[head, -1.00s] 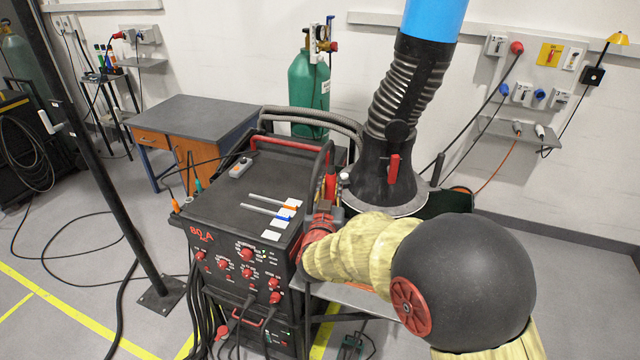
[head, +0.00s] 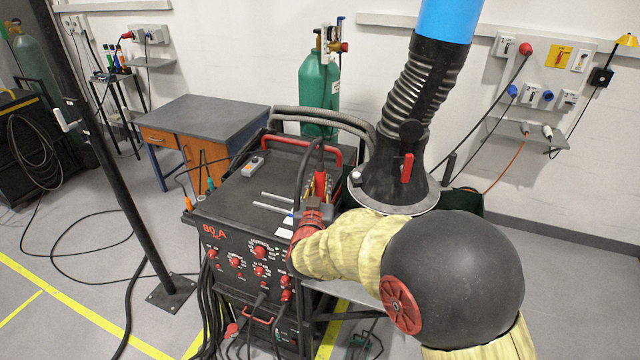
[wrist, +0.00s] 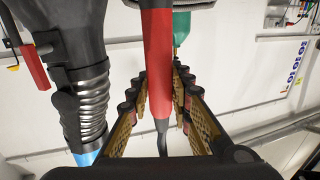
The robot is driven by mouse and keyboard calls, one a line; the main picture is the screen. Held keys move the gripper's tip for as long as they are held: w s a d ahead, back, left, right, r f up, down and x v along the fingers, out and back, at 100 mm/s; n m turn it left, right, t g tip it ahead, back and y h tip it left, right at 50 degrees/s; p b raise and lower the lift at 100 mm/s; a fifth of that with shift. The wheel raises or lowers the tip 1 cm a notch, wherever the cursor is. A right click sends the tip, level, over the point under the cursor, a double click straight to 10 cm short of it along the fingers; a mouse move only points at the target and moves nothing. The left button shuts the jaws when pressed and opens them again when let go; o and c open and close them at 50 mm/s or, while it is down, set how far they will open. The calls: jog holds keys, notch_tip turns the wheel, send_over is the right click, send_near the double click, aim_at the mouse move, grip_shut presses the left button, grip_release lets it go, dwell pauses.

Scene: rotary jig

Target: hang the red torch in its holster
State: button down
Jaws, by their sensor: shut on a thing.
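The red torch shows in the wrist view (wrist: 158,45) as a red handle with a dark lower end, running between my gripper's fingers. My gripper (wrist: 161,88) is shut on it, with yellow-brown pads on both sides. In the head view the red torch (head: 320,182) stands roughly upright above the right side of the welding machine. My gripper (head: 316,200) is around it there, partly hidden by my red and cream wrist. I cannot make out the holster in either view.
The black welding machine (head: 245,238) stands left of my gripper, with a grey remote and rods on top. A black fume hood (head: 395,185) on a ribbed duct hangs close on the right. A green gas cylinder (head: 319,90) and a desk (head: 205,117) stand behind.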

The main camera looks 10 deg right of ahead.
jog(key=shift+f+b, duration=5.9)
jog(key=shift+f, duration=1.25)
jog(key=shift+f+b, duration=0.7)
jog(key=c, duration=1.9)
grip_release()
jog(key=o, duration=0.4)
jog(key=shift+c, duration=0.2)
jog(key=shift+s+f, duration=0.1)
